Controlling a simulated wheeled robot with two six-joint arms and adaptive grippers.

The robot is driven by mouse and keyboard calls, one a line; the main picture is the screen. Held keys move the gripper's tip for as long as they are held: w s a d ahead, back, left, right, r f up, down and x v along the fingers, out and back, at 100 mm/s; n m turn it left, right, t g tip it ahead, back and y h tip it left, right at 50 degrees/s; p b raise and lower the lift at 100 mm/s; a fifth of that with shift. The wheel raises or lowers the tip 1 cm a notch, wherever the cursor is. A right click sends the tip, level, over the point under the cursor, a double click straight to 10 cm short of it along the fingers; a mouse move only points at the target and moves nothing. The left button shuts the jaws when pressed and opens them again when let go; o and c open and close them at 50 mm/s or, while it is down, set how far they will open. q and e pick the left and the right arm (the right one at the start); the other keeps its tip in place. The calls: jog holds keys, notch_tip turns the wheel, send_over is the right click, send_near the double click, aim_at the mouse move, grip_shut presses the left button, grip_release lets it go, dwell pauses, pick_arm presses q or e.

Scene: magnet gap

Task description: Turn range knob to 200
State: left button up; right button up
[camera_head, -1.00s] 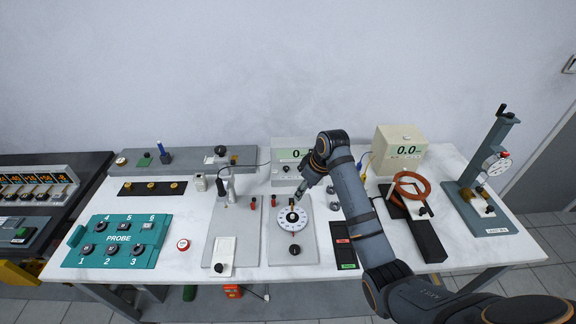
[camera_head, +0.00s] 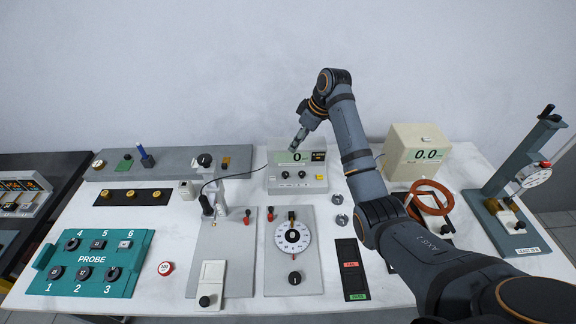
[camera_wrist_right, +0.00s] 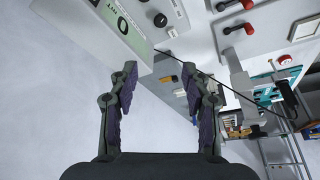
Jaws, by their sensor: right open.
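A grey meter box (camera_head: 290,186) with a green display (camera_head: 293,157) reading 0 stands at the back middle of the table. Its front has small dark knobs (camera_head: 301,174); their labels are too small to read. It also shows tilted at the upper left of the right wrist view (camera_wrist_right: 110,30), with dark knobs (camera_wrist_right: 160,20). My right gripper (camera_head: 296,146) is in front of the display in the head view. In the right wrist view the gripper (camera_wrist_right: 160,88) is open, with nothing between its fingers. My left gripper is not in view.
A plate with a white numbered dial (camera_head: 277,241) and a black knob (camera_head: 295,277) lies in front of the meter. A clamp stand (camera_head: 219,204) is on its left. A cream box (camera_head: 416,145) reading 0.0 and an orange cable ring (camera_head: 446,204) are at right.

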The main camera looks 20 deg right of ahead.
jog(key=b, duration=0.6)
send_near(285, 173)
notch_tip(285, 173, up, 2)
jog(key=s, duration=0.1)
jog(key=x, duration=0.3)
jog(key=p+x, duration=0.1)
jog(key=x, duration=0.6)
jog(key=shift+w+d, duration=0.1)
jog(key=shift+d, duration=0.25)
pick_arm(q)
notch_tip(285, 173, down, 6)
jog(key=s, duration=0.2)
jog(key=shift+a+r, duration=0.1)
pick_arm(e)
jog(key=shift+c, duration=0.4)
pick_arm(q)
jog(key=shift+p, duration=0.35)
pick_arm(e)
grip_shut()
